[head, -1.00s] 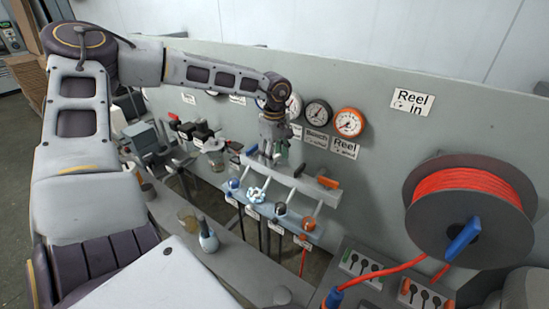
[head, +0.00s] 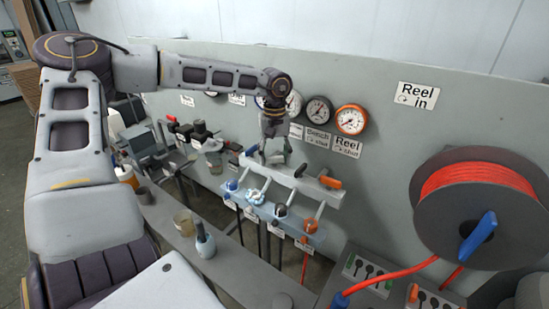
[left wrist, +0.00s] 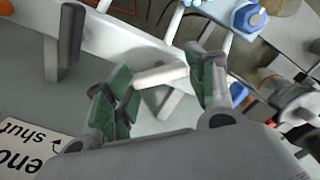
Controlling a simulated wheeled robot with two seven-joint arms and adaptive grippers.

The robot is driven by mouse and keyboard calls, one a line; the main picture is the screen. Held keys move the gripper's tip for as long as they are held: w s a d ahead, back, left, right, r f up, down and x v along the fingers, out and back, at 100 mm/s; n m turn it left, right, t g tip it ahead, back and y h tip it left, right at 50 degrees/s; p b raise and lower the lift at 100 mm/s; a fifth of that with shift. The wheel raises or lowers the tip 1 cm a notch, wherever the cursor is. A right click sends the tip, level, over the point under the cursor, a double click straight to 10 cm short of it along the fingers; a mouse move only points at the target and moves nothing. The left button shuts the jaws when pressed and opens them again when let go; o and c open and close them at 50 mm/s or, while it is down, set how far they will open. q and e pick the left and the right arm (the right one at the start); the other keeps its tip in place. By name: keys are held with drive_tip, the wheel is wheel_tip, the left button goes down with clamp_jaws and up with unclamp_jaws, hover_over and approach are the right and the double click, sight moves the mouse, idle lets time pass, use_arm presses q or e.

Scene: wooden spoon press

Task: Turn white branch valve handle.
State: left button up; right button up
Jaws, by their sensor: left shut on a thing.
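The white branch valve handle (left wrist: 160,76) is a short pale bar on the light manifold bar (head: 318,197). In the left wrist view it lies between the green-padded fingers of my left gripper (left wrist: 162,88), which is shut on it. In the head view my left gripper (head: 275,153) hangs down at the manifold's left part and mostly hides the white handle. My right gripper is in neither view.
To the right on the manifold stand a dark handle (head: 300,170) and an orange handle (head: 331,182). Blue, white and orange fittings (head: 255,195) sit below. Gauges (head: 350,119) and labels are on the panel behind. A red hose reel (head: 430,205) stands at right.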

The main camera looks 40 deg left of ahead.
use_arm(q)
drive_tip(key=shift+m, duration=1.2)
drive_tip(key=m, duration=0.3)
drive_tip(key=shift+b, duration=0.3)
drive_tip(key=shift+m, duration=1.6)
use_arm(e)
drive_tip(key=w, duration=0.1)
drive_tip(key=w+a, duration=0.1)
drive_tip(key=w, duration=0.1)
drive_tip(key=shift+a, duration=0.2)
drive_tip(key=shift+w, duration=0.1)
